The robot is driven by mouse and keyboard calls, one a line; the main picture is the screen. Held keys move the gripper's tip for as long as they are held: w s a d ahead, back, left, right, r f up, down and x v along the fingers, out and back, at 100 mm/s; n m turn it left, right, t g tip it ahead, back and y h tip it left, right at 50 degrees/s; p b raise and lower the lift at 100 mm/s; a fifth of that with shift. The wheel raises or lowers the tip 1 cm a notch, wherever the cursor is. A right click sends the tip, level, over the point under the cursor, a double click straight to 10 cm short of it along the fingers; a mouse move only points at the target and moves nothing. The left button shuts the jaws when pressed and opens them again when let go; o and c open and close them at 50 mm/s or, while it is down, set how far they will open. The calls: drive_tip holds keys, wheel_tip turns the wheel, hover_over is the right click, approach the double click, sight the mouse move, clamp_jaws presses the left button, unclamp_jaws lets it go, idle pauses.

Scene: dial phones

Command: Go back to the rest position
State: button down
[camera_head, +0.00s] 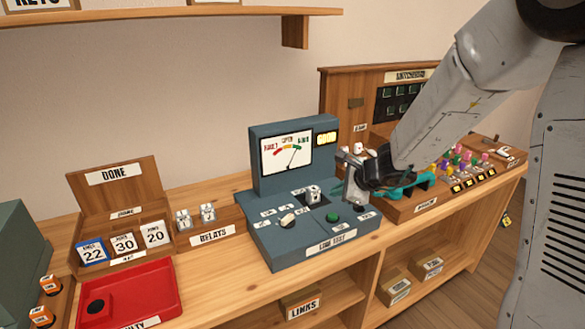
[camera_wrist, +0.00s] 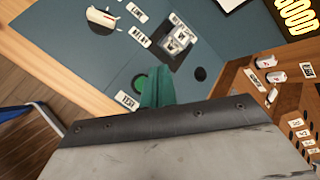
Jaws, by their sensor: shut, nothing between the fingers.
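My gripper (camera_head: 352,195) is shut and empty, above the right side of the blue-grey line test box (camera_head: 315,249). In the wrist view, its green fingers (camera_wrist: 158,90) are together, close beside the green test button (camera_wrist: 139,83); I cannot tell whether they touch it. The button (camera_head: 333,217) is uncovered in the head view. A small relay block (camera_head: 313,193) sits in the box's dark socket. The meter (camera_head: 287,152) has its needle towards the right, and the yellow lamp (camera_head: 326,138) reads GOOD. My arm comes in from the upper right.
On the left are the wooden DONE tray (camera_head: 152,217) with numbered blocks, the relays rack (camera_head: 213,235) and the red faulty tray (camera_head: 150,290). On the right stands the switchboard (camera_head: 340,88), with a teal handset (camera_head: 425,181) and coloured plugs. A shelf (camera_head: 150,15) hangs above.

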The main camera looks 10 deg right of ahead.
drive_tip(key=s+a+r+n+g+y, duration=0.1)
drive_tip(key=s+a+r+n+g, duration=0.1)
drive_tip(key=s+n, duration=0.3)
drive_tip(key=s+a+r+n+g, duration=0.2)
drive_tip(key=s+n, duration=0.2)
drive_tip(key=s, duration=0.4)
drive_tip(key=s+a+r+n+g+y, duration=0.1)
drive_tip(key=s+a+r+n+g, duration=0.1)
drive_tip(key=s+n+g, duration=0.3)
drive_tip(key=s+d+r+n+t+h, duration=0.1)
drive_tip(key=s+d+r+n+h, duration=0.2)
drive_tip(key=s, duration=0.6)
drive_tip(key=s+d+r+n+t+h, duration=0.1)
drive_tip(key=s+d+r+n+h, duration=0.2)
drive_tip(key=s, duration=0.7)
drive_tip(key=d+r, duration=0.1)
drive_tip(key=d, duration=0.1)
drive_tip(key=shift+d+n+t+h, duration=0.3)
drive_tip(key=shift+d+n+h, duration=0.1)
